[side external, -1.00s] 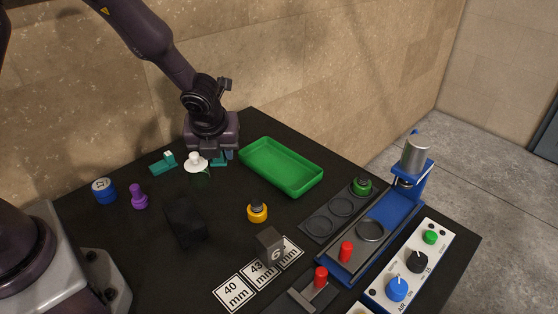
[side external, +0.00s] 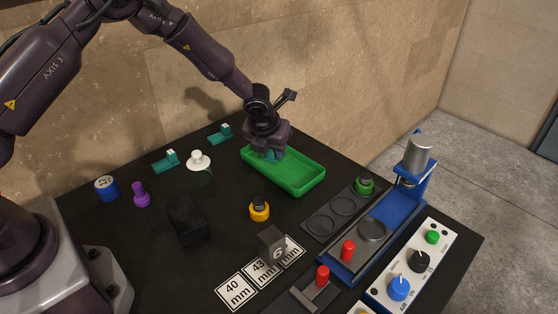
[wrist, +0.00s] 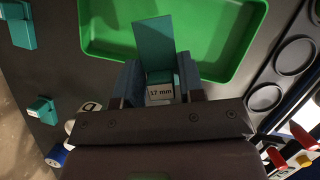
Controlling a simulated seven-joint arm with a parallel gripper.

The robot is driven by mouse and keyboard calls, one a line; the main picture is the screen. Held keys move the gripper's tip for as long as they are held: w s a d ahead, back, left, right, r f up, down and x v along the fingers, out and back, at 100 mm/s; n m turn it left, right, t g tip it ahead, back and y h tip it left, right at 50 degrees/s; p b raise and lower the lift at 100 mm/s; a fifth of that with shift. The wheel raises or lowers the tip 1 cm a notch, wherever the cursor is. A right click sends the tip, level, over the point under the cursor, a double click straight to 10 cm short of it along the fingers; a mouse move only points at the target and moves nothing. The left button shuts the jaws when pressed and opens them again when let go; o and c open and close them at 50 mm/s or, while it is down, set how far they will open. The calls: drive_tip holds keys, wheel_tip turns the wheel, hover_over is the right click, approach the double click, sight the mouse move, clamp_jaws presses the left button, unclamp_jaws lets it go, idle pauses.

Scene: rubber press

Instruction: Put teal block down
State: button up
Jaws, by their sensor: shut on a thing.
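The teal block (wrist: 154,48) is between the blue fingers of my gripper (wrist: 158,84). A white "17 mm" label shows at its near end. In the side view my gripper (side external: 269,151) is over the back left part of the green tray (side external: 292,177), and only a little teal shows beneath it. In the wrist view the block overlaps the tray's near edge (wrist: 110,52). I cannot tell whether the block touches the tray.
Two other teal blocks, (side external: 166,161) and (side external: 220,134), lie left of the tray near a white knobbed piece (side external: 198,160). A yellow piece (side external: 259,210) and black block (side external: 186,220) stand in front. The blue press (side external: 408,190) is right. The tray's front half is clear.

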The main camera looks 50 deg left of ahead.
sight(279, 171)
drive_tip(key=shift+w+f, duration=0.95)
drive_tip(key=shift+f, duration=0.15)
drive_tip(key=shift+w+f, duration=0.15)
drive_tip(key=shift+f, duration=1.55)
drive_tip(key=shift+f, duration=0.15)
drive_tip(key=o, duration=1)
